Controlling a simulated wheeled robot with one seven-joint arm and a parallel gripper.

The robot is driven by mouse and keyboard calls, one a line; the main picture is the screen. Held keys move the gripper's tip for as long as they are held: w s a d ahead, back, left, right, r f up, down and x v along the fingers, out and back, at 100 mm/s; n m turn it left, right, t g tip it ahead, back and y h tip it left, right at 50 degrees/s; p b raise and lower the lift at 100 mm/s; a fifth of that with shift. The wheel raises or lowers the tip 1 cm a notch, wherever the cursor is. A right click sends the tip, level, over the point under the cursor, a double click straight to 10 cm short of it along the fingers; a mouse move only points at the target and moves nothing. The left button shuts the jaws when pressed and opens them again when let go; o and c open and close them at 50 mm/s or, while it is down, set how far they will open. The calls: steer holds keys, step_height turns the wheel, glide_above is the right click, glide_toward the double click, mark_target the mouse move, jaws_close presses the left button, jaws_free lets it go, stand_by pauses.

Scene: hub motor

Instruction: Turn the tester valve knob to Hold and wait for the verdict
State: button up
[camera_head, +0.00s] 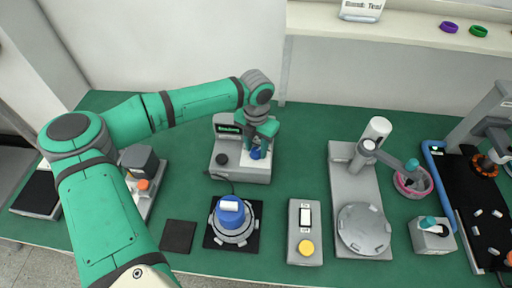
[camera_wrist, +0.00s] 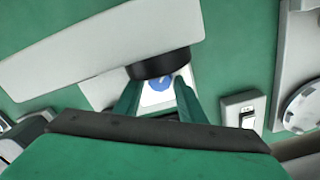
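The tester (camera_head: 240,168) is a light grey box at the back middle of the green table, with a small dark screen (camera_head: 228,129) showing green text too small to read surely. Its blue valve knob (camera_head: 256,154) sits on a white plate at the right of its face. My gripper (camera_head: 260,146) is over the knob, pointing down. In the wrist view the knob (camera_wrist: 160,83) shows between my two green fingers, with white plate visible on both sides of it. The fingers look apart and not closed on it. The knob's pointer setting cannot be read.
A blue-topped hub on a grey disc (camera_head: 232,236) stands on a black mat in front of the tester. A box with a yellow button (camera_head: 306,248) and a press-like stand (camera_head: 352,190) are to the right. A black round button (camera_head: 222,159) is on the tester's left.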

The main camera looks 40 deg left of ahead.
mark_target(255, 151)
step_height(255, 151, up, 11)
stand_by(0.7)
steer(key=shift+w+f, duration=0.1)
steer(key=shift+f, duration=0.05)
steer(key=shift+s, duration=0.2)
